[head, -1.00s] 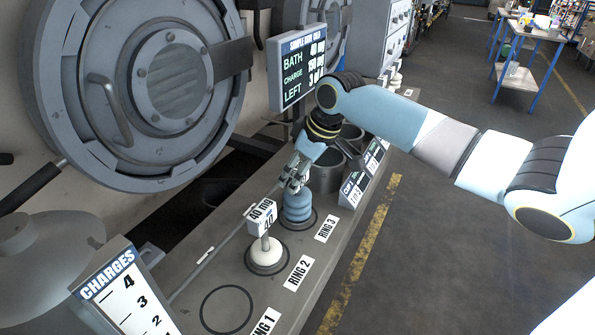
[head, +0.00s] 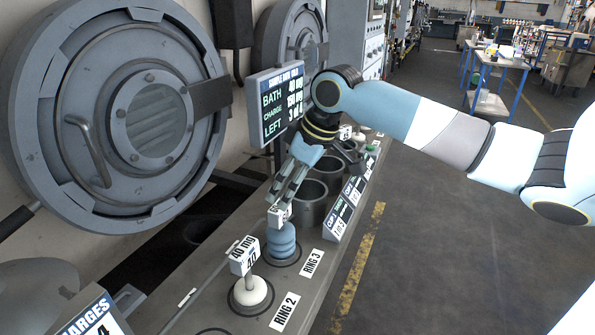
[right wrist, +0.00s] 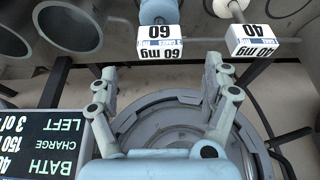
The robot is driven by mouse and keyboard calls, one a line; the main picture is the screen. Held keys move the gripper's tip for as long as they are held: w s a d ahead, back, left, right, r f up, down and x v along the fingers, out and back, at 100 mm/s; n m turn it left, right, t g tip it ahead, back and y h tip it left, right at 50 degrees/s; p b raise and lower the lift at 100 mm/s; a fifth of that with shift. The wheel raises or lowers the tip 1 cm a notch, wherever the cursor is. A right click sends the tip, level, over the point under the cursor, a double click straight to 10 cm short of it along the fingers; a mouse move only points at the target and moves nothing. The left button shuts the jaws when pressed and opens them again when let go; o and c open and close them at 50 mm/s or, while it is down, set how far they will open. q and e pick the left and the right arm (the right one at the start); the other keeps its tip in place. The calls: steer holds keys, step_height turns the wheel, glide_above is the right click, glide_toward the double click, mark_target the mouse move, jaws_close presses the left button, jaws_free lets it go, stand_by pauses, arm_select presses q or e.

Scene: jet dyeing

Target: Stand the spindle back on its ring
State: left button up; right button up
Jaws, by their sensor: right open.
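A blue spindle (head: 281,242) stands upright within the dark ring (head: 296,262) by the RING 3 label. Its white tag (head: 278,214) shows at the top, and reads 60 mg in the right wrist view (right wrist: 160,48). A white spindle (head: 250,291) tagged 40 stands upright at RING 2. My right gripper (head: 280,198) is just above the blue spindle's tag. In the right wrist view its fingers (right wrist: 158,75) are spread and empty, with the 60 mg tag just beyond the fingertips. My left gripper is not in view.
Grey open cups (head: 312,205) stand behind RING 3, beside a cup label stand (head: 342,210). The BATH screen (head: 283,103) rises close to my right wrist. A large round machine door (head: 150,120) is at left.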

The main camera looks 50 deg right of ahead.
steer(key=shift+v, duration=2.2)
